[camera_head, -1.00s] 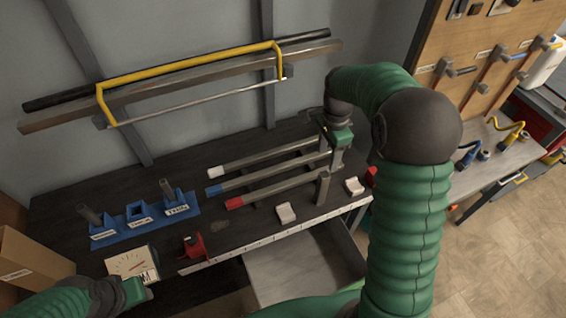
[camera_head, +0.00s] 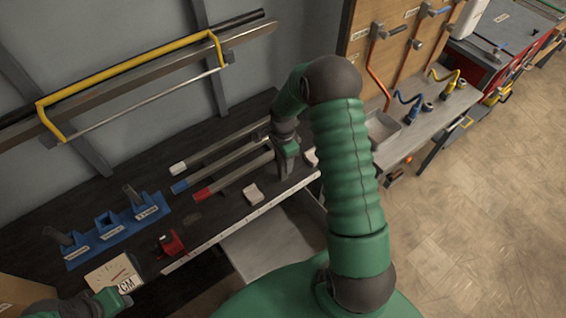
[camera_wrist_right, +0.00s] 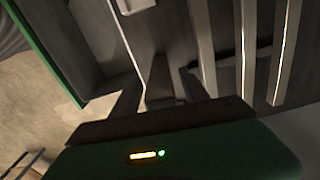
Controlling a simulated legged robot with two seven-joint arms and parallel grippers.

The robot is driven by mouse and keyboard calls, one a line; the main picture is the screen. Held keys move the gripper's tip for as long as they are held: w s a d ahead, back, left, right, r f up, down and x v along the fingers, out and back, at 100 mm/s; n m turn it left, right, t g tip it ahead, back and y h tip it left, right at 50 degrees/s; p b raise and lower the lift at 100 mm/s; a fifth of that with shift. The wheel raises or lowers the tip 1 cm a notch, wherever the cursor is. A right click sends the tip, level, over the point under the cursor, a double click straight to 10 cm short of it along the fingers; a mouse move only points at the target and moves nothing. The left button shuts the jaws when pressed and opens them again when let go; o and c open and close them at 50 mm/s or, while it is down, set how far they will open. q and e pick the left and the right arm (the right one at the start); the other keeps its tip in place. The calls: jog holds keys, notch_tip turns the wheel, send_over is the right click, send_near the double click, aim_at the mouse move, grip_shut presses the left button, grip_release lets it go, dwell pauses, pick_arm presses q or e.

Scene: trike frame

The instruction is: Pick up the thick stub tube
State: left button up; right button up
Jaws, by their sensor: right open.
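My right gripper (camera_head: 286,162) points down over the front of the dark bench, beside the long tubes. In the right wrist view its open fingers (camera_wrist_right: 165,92) are low in the picture. The thick stub tube (camera_wrist_right: 160,76) shows there as a short grey upright piece, apparently between or just beyond the fingers; I cannot tell whether they touch it. In the head view the gripper mostly hides it. My left gripper (camera_head: 108,302) is at the lower left by the gauge card, its jaws too unclear to judge.
Three long tubes with white, blue and red ends (camera_head: 203,193) lie behind the gripper. A white block (camera_head: 252,192) sits on the bench. A blue rack (camera_head: 112,232) and a red tool (camera_head: 170,243) stand left. An open drawer (camera_head: 265,240) juts out below the bench edge.

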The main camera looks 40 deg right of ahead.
jog(key=shift+f, duration=0.25)
jog(key=shift+w+f, duration=0.15)
jog(key=shift+w, duration=0.1)
jog(key=shift+c, duration=0.3)
jog(key=shift+s, duration=0.1)
jog(key=c, duration=0.9)
grip_shut()
